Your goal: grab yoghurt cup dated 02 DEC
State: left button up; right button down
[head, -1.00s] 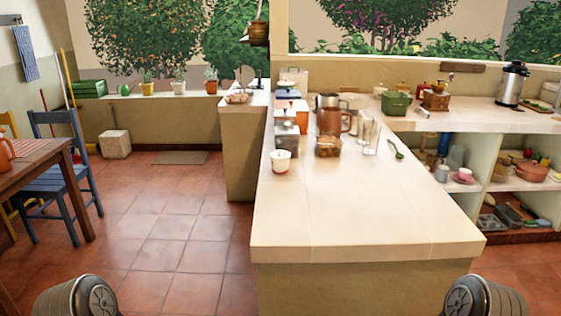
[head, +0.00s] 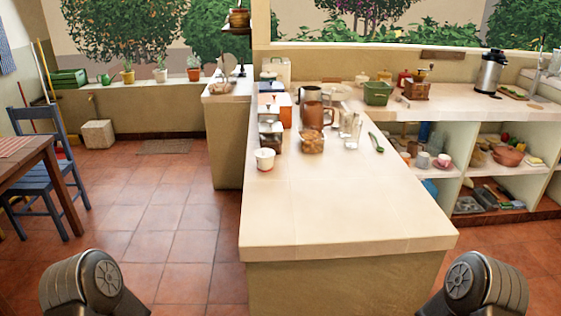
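A small white cup with a reddish band (head: 264,159) stands upright near the left edge of the counter. It looks like a yoghurt cup, but no date can be read at this distance. No other yoghurt cup can be made out for sure. Parts of my two arms show at the bottom left and bottom right corners. Neither of my grippers is in the frame.
The pale counter (head: 330,210) is clear at its near end. Behind the cup stand a jar of brown bits (head: 312,141), a brown mug (head: 312,116), glasses (head: 350,126) and a green spoon (head: 376,143). Tiled floor lies free left of the counter; a blue chair (head: 45,170) stands far left.

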aim_at(264, 157)
jog(key=j+z, duration=0.15)
jog(key=z, duration=0.25)
jog(key=i+j+z, duration=0.1)
jog(key=j+z, duration=0.15)
jog(key=z, duration=0.15)
jog(key=j+z, duration=0.2)
jog(key=z, duration=0.2)
jog(key=j+z, duration=0.2)
jog(key=z, duration=0.25)
jog(key=k+j+z, duration=0.1)
jog(key=j, duration=0.35)
jog(key=k+j+z, duration=0.15)
jog(key=j, duration=0.25)
jog(key=k+j+z, duration=0.1)
jog(key=j, duration=0.35)
jog(key=k+j+z, duration=0.1)
jog(key=j, duration=0.3)
jog(key=k+j+z, duration=0.1)
jog(key=j, duration=0.3)
jog(key=k+j+z, duration=0.15)
jog(key=j, duration=0.25)
jog(key=k, duration=0.1)
